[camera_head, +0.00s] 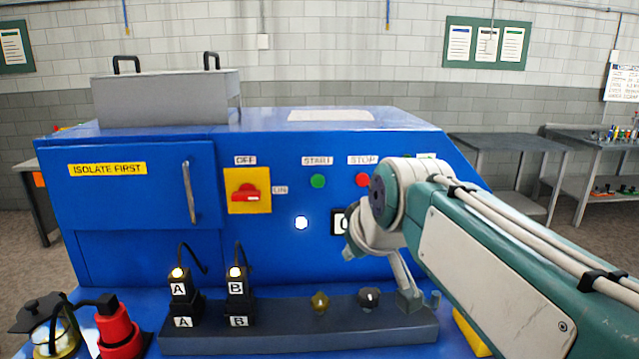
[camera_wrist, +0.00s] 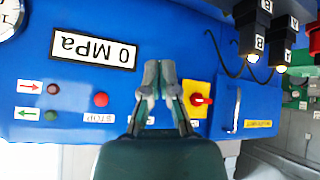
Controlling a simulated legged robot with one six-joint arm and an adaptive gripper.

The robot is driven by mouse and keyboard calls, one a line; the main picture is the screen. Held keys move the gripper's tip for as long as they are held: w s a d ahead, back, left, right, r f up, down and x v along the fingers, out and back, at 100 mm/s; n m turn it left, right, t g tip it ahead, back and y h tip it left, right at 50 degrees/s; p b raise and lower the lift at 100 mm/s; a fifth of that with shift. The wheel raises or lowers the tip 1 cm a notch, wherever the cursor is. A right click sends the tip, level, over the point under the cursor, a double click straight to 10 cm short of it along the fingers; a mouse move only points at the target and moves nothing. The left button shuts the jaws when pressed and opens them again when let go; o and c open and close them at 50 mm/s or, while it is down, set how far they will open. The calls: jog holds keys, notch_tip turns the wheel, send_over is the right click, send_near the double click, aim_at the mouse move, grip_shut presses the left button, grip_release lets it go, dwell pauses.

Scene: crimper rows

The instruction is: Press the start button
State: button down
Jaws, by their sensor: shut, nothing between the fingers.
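The green start button (camera_head: 317,181) sits on the blue machine front in the head view, under a START label (camera_head: 317,161). The red stop button (camera_head: 362,180) is to its right, partly beside my arm. My gripper (camera_wrist: 157,82) shows in the wrist view, fingertips together and empty, in front of the blue panel. That view is upside down. It shows the stop button (camera_wrist: 100,99) left of my fingers; the start button is hidden there, apparently behind my gripper. In the head view I cannot make out my fingertips. I cannot tell whether they touch the panel.
A yellow plate with a red switch (camera_head: 248,191) is left of the start button. A lit white lamp (camera_head: 301,222) is below the button. The 0 MPa display (camera_wrist: 94,50) is partly hidden by my arm in the head view. A grey rail (camera_head: 270,340) with fixtures lies in front.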

aim_at(319, 186)
jog(key=w+a+r+n+y, duration=0.1)
jog(key=w+a+r+n, duration=0.1)
jog(key=w+a+r, duration=0.2)
jog(key=shift+w+r+t, duration=0.15)
jog(key=shift+w+t, duration=0.25)
jog(key=shift+w, duration=0.75)
jog(key=shift+w+a, duration=0.15)
jog(key=shift+w, duration=4.25)
jog(key=shift+w, duration=0.1)
jog(key=shift+w, duration=0.25)
